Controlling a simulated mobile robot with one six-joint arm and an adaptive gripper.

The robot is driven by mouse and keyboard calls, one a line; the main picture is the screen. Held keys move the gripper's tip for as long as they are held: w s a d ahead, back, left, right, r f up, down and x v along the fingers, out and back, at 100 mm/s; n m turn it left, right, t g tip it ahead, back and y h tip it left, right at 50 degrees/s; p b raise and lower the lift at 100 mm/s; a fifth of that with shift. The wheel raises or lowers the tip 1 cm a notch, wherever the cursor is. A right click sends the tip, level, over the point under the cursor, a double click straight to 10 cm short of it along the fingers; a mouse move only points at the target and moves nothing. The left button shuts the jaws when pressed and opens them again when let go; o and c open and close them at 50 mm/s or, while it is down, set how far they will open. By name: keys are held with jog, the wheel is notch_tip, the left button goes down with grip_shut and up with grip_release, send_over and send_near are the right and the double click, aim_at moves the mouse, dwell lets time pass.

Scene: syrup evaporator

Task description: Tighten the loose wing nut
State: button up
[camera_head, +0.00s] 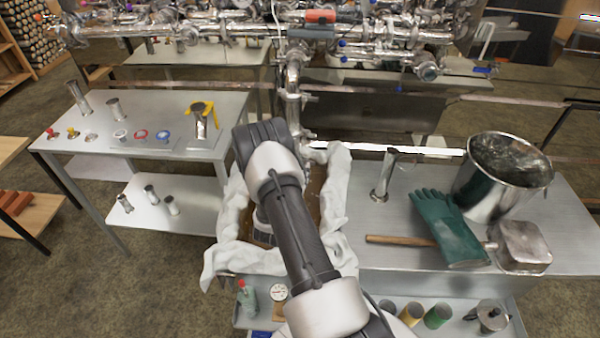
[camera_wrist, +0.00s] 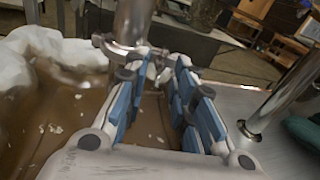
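In the wrist view, my gripper (camera_wrist: 168,72) has its two blue-padded fingers apart, with a gap between them. Just beyond the fingertips, a metal clamp (camera_wrist: 118,50) goes around a vertical steel pipe (camera_wrist: 134,20). A small metal part, possibly the wing nut (camera_wrist: 152,68), shows at the clamp's right side near the left fingertip. I cannot tell whether they touch, nor how loose the nut is. In the head view, the vertical pipe (camera_head: 292,95) stands behind my arm, with clamp fittings along it. My arm hides the fingers there.
A pan of brown liquid (camera_wrist: 60,120) edged with white cloth (camera_head: 228,262) lies below. To the right, a metal tube (camera_head: 385,175), bucket (camera_head: 490,195), green glove (camera_head: 450,228) and mallet (camera_head: 522,246) crowd the table. A left table (camera_head: 165,110) carries clamps and small parts.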

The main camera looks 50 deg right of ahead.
jog(key=v, duration=1.2)
